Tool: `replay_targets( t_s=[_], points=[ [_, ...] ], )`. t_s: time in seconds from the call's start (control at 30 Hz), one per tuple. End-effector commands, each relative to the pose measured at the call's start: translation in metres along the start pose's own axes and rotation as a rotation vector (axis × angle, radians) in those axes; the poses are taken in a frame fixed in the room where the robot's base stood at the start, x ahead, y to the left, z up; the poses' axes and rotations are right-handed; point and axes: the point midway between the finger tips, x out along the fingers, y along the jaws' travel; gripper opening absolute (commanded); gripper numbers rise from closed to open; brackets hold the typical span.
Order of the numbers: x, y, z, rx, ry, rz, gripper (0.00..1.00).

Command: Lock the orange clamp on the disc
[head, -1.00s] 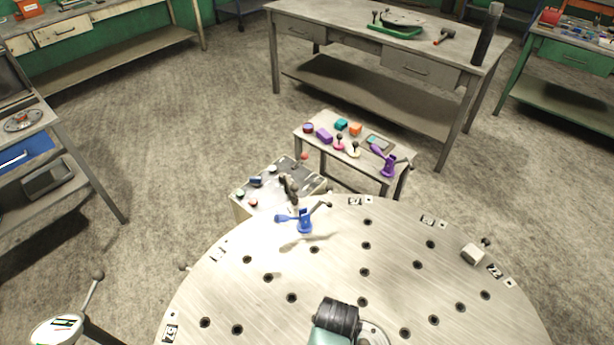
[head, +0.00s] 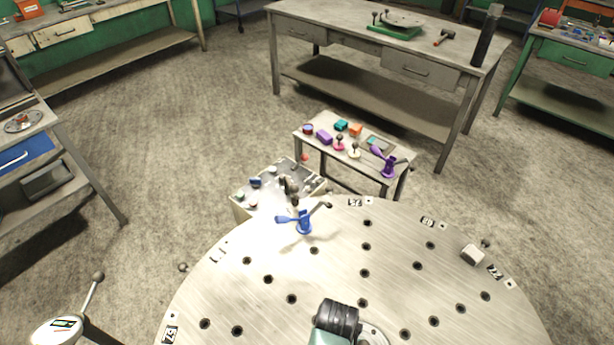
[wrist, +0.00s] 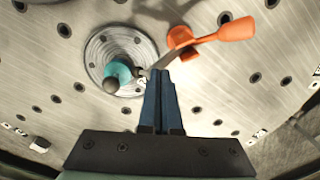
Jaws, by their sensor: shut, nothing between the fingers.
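The orange clamp (wrist: 183,42) stands on the perforated metal disc (wrist: 75,110) in the wrist view. Its orange handle (wrist: 235,27) sticks out to the right, and a thin metal bar runs from it toward lower left. My gripper (wrist: 160,75) is shut and empty, its fingertips just below the clamp's bar; I cannot tell whether they touch it. A teal piece (wrist: 118,70) with a dark ball knob sits on a round ringed plate (wrist: 98,53) left of the clamp. In the head view the disc (head: 330,275) is in front; I cannot make out the orange clamp there.
A blue clamp (head: 304,222) stands at the disc's far edge in the head view. A light block (head: 472,254) sits at the disc's right. Beyond are a small side table (head: 315,152) with coloured parts and a purple clamp (head: 388,165), and a large workbench (head: 330,22).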

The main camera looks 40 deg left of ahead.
Motion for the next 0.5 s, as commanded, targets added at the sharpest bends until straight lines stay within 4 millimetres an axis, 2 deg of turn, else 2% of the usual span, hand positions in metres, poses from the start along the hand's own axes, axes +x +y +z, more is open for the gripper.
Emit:
replay_targets(
  t_s=[0.5],
  points=[
    [0.0046, 0.0006, -0.0004, 0.000, 0.000, 0.000, 0.00]
  ],
)
